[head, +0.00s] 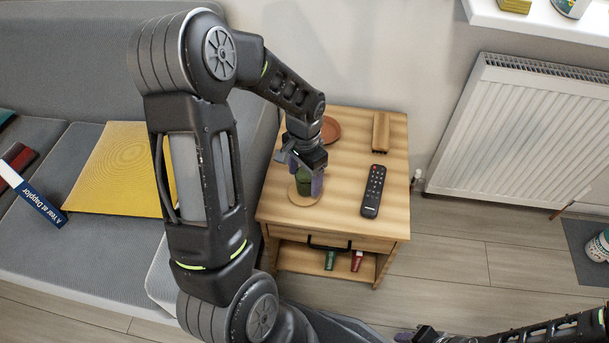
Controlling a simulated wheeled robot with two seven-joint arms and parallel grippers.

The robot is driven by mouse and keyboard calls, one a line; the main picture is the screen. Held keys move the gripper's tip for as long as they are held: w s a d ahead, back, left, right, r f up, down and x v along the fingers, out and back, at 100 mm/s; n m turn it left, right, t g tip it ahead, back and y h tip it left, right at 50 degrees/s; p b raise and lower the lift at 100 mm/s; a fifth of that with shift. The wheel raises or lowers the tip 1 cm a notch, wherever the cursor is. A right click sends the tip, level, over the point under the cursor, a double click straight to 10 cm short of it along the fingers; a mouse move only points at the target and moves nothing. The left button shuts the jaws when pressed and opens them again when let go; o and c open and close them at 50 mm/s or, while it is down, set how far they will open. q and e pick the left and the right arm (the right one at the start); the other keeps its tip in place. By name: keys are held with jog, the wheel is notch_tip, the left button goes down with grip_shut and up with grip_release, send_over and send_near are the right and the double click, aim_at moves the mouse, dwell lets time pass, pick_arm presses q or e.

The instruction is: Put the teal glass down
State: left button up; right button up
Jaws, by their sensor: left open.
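The teal glass (304,180), dark green in this light, stands on a round wooden coaster (304,199) on the side table (340,207). My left gripper (305,174) reaches down from above, with its open fingers on either side of the glass. The gripper body hides part of the glass, and I cannot tell whether a finger touches it. My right gripper (411,335) is low at the bottom edge, partly cut off, and its jaws cannot be made out.
A black remote (373,191), a wooden block (381,132) and a reddish-brown round plate (330,130) are on the table. A drawer with a dark handle (329,243) is below the tabletop. The sofa (75,256) stands left, the radiator (530,135) right.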

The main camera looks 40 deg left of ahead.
pick_arm(q)
jog(key=shift+r, duration=0.6)
notch_tip(320, 180, up, 11)
jog(key=p, duration=0.3)
dwell(0.5)
